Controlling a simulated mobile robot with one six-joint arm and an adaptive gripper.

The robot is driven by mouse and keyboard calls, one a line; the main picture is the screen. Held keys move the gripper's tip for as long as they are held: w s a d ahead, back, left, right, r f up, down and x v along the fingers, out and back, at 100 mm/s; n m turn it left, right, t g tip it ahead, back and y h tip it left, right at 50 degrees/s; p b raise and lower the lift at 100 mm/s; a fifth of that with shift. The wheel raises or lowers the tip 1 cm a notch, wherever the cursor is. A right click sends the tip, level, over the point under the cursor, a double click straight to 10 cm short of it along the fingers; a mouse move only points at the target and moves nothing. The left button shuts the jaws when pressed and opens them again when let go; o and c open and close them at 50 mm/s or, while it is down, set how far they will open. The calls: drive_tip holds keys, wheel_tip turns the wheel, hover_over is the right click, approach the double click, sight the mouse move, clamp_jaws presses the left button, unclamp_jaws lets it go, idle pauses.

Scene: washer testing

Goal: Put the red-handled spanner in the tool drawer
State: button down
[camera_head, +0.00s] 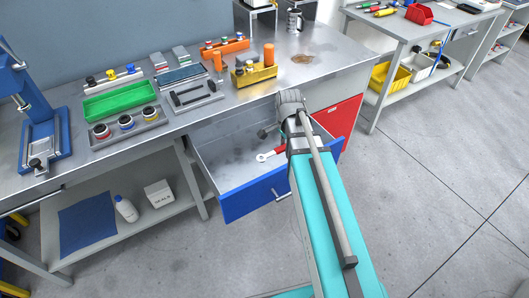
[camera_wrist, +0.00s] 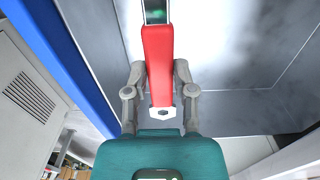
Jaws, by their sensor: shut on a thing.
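The red-handled spanner shows in the head view as a pale ring end and a red handle (camera_head: 280,150), seen over the inside of the open tool drawer (camera_head: 255,199). In the wrist view its red handle (camera_wrist: 158,55) lies between the two grey fingers of my gripper (camera_wrist: 159,97), which is shut on it. A metal end with a hole shows just below the handle there. My arm hides most of the gripper in the head view. The drawer has a blue front and a grey metal floor. I cannot tell whether the spanner touches the floor.
The workbench (camera_head: 250,104) above the drawer carries a green tray (camera_head: 119,101), an orange-and-yellow fixture (camera_head: 253,74) and other parts. A blue press (camera_head: 45,135) stands at the left. A red panel (camera_head: 338,125) is right of the drawer. The floor in front is clear.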

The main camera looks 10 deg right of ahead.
drive_tip(key=w+a+f+b, duration=0.3)
drive_tip(key=w, duration=0.3)
drive_tip(key=b, duration=0.5)
hover_over(262, 150)
drive_tip(key=s, duration=0.3)
wheel_tip(262, 150, down, 5)
drive_tip(key=shift+w+a, duration=0.1)
drive_tip(key=shift+p, duration=0.3)
drive_tip(key=shift+w+a+f+b, duration=0.2)
drive_tip(key=shift+w+f+b, duration=0.15)
drive_tip(key=shift+f+b, duration=1.65)
drive_tip(key=shift+b, duration=0.05)
drive_tip(key=shift+f, duration=0.15)
drive_tip(key=shift+c, duration=2.2)
unclamp_jaws()
